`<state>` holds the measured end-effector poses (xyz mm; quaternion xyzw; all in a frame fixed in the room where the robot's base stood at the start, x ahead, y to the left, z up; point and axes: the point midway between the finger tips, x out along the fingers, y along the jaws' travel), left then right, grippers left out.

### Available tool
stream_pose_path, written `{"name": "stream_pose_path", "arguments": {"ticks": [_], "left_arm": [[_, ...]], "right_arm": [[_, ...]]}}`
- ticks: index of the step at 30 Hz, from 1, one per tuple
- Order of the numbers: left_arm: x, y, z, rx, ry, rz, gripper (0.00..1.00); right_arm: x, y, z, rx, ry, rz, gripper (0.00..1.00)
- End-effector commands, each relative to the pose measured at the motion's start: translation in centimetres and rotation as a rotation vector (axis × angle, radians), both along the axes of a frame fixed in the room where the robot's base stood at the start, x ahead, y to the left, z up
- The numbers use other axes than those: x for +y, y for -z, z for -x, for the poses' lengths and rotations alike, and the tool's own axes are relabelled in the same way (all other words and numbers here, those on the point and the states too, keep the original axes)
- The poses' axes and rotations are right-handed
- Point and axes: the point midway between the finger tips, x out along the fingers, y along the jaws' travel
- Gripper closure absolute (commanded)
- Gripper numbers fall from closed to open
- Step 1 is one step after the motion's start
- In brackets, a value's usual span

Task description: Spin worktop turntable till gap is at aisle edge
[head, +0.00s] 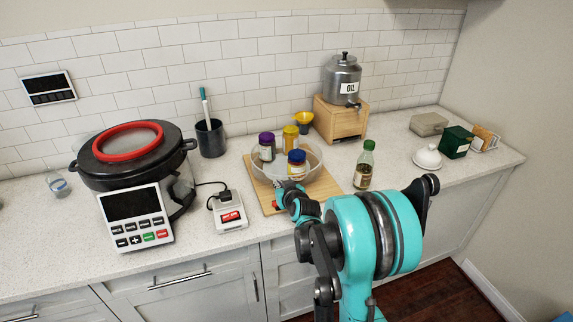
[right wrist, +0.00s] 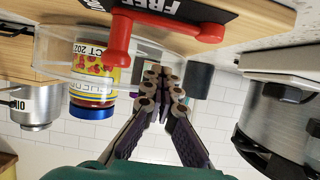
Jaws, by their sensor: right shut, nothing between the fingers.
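The turntable (head: 316,168) is a clear round tray with a raised rim on a wooden board (head: 328,187). It holds a purple-lidded jar (head: 267,148), a yellow jar (head: 290,138) and a blue-lidded jar (head: 297,165) near the front. The right part of the tray looks bare of jars. My right gripper (head: 283,188) is shut and empty at the front left rim; I cannot tell if it touches. In the right wrist view, which is upside down, its fingertips (right wrist: 163,82) are together beside the blue-lidded jar (right wrist: 95,75) and the clear rim (right wrist: 52,45). My left gripper is out of view.
A red part (right wrist: 120,40) and a black label (right wrist: 185,8) are at the board's front, close to my fingers. A green-capped bottle (head: 364,165) stands right. An oil dispenser (head: 341,80) is behind.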

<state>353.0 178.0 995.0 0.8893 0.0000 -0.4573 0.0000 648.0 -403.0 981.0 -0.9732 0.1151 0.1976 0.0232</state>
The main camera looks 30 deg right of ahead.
Motion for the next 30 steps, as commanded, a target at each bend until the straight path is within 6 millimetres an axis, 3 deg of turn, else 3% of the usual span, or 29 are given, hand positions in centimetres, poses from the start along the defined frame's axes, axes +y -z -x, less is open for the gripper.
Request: {"name": "stream_pose_path", "arguments": {"ticks": [15,30], "left_arm": [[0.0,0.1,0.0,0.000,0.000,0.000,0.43],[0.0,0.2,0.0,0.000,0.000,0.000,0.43]], "right_arm": [[-1.5,0.0,1.7,0.000,0.001,0.000,1.00],[-2.0,0.0,1.9,0.000,0.002,-0.001,1.00]]}}
